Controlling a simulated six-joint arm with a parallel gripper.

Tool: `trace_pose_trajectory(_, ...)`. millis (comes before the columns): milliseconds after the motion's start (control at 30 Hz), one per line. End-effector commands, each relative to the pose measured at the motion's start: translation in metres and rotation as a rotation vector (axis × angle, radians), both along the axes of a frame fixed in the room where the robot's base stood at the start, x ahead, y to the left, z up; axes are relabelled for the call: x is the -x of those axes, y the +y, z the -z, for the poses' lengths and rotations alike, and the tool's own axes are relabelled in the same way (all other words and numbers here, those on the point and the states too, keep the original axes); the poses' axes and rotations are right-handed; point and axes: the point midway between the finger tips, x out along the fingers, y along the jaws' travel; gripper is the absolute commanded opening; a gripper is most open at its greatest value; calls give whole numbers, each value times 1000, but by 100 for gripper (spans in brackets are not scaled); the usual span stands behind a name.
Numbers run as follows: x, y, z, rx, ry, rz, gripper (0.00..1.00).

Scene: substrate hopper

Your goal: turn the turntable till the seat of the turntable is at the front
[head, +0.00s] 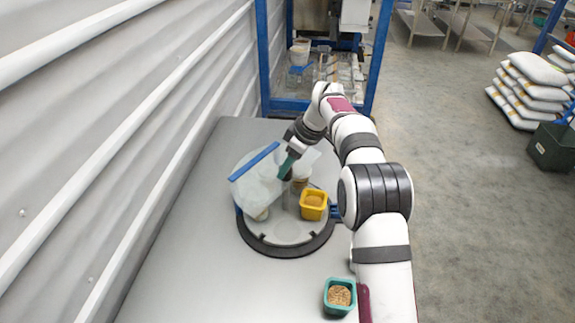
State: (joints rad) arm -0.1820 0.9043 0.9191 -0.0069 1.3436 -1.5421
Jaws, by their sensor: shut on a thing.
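The turntable (286,232) stands on the grey table, a light grey disc within a black ring. A translucent whitish piece with a blue bar along its upper edge (258,188) covers the left and back of the disc. My gripper (286,170) has teal fingers and is low over the back of the disc, beside the translucent piece. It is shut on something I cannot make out. I cannot tell which part is the seat.
A teal pot of grain (340,296) stands at the table's front right, close to my arm. A corrugated wall (110,130) runs along the left. A blue frame (375,60) stands behind the table. The table's front left (190,280) is clear.

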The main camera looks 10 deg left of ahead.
Motion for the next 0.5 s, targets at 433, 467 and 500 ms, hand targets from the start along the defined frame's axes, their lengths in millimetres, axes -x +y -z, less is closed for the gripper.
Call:
trace_pose_trajectory(433, -2, -1, 0, 1, -2, -198, 0)
trace_pose_trajectory(467, -2, 0, 0, 0, -2, -208, 0)
trace_pose_trajectory(500, -2, 0, 0, 0, -2, -221, 0)
